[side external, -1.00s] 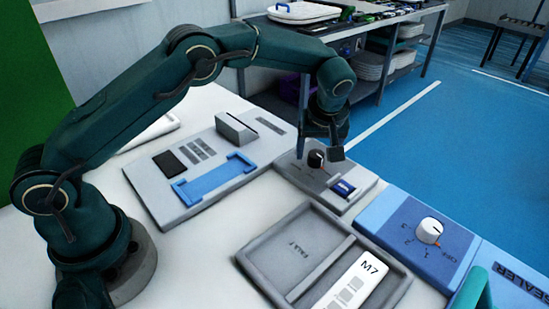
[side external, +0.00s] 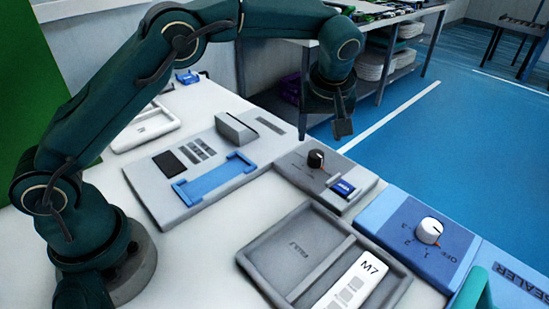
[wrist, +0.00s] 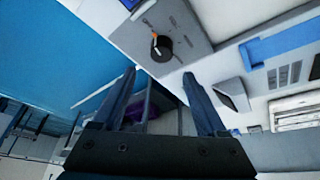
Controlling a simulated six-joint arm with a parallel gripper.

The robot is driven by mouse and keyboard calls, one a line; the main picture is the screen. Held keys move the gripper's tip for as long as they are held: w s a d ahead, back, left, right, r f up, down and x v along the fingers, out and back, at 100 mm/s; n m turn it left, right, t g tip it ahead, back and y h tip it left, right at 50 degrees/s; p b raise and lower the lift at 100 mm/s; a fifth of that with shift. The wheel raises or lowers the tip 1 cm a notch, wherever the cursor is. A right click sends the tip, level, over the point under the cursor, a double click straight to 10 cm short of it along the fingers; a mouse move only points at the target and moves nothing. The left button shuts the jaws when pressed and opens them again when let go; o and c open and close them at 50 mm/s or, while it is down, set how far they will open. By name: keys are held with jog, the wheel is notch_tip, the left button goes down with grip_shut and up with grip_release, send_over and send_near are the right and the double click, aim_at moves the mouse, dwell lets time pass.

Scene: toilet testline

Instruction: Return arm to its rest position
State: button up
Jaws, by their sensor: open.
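My gripper (side external: 341,122) hangs in the air above and behind the small grey unit (side external: 296,170), clear of its dark knob (side external: 316,158). In the wrist view my gripper (wrist: 160,82) shows two dark fingers spread apart with nothing between them. The dark knob also shows in the wrist view (wrist: 161,47), beyond the fingertips, with an orange and white mark on it. My arm is bent, with its forearm raised over the back of the white table.
A grey panel with a blue bracket (side external: 214,180) lies left of the knob unit. In front are a grey tray (side external: 262,262) with an M7 card (side external: 352,283) and a blue unit (side external: 398,234) with a white knob (side external: 430,231). A shelved bench (side external: 398,40) stands behind.

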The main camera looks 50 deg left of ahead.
jog(key=s+a+r+t+h, duration=0.1)
jog(key=s+a+r, duration=0.2)
jog(key=s+r, duration=0.3)
jog(key=s+a+r+t, duration=0.15)
jog(key=s+r, duration=0.25)
jog(key=r, duration=0.4)
jog(key=s+f+m+h, duration=0.1)
jog(key=s+f+m, duration=0.2)
jog(key=s, duration=0.4)
jog(key=s+f+m+h, duration=0.1)
jog(key=s+f+m, duration=0.3)
jog(key=s+m, duration=0.2)
jog(key=shift+s+d+f, duration=0.3)
jog(key=shift+s+d, duration=0.05)
jog(key=shift+s, duration=0.9)
